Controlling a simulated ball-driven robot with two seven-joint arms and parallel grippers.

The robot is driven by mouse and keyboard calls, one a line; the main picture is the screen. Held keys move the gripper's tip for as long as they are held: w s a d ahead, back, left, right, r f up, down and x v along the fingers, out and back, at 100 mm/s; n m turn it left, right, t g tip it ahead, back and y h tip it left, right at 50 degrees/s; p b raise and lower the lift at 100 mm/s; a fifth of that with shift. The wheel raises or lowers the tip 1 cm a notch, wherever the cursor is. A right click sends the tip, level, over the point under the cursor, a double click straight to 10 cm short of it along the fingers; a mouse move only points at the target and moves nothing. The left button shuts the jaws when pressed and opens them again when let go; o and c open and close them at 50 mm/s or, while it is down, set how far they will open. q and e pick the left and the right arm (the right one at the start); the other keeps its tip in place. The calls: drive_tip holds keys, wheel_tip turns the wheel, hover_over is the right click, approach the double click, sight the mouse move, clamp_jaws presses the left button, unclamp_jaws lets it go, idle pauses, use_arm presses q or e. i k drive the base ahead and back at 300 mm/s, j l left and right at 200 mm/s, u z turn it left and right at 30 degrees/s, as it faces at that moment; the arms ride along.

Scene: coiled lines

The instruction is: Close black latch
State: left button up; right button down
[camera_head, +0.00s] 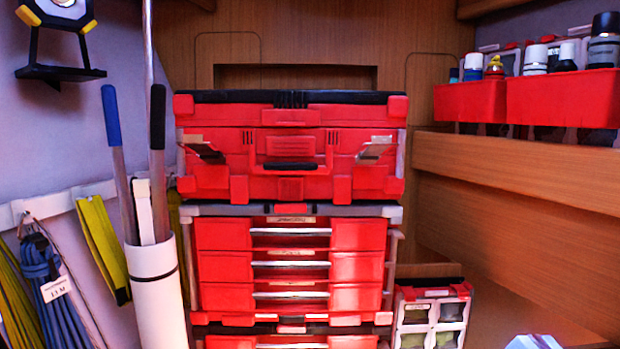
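A red toolbox (230,178) with a black top edge sits on top of a stack of red drawers. On its front left, a dark latch (207,151) juts outward and looks tilted away from the box. On its front right, a lighter latch (374,150) with a tan top juts out in a similar way. A black handle-like bar (290,166) lies low on the middle of the front, between two red uprights. Neither of my grippers can be made out, and nothing touches the toolbox front.
Below are red drawers (223,267) with metal pulls. A white tube (157,292) with long-handled tools stands close left, beside hanging blue rope (50,290). A small organizer case (431,316) stands right. Red bins (562,97) sit on a wooden shelf. A pale object (534,342) is cut off below.

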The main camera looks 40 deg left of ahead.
sight(196, 142)
drive_tip(key=u, duration=1.75)
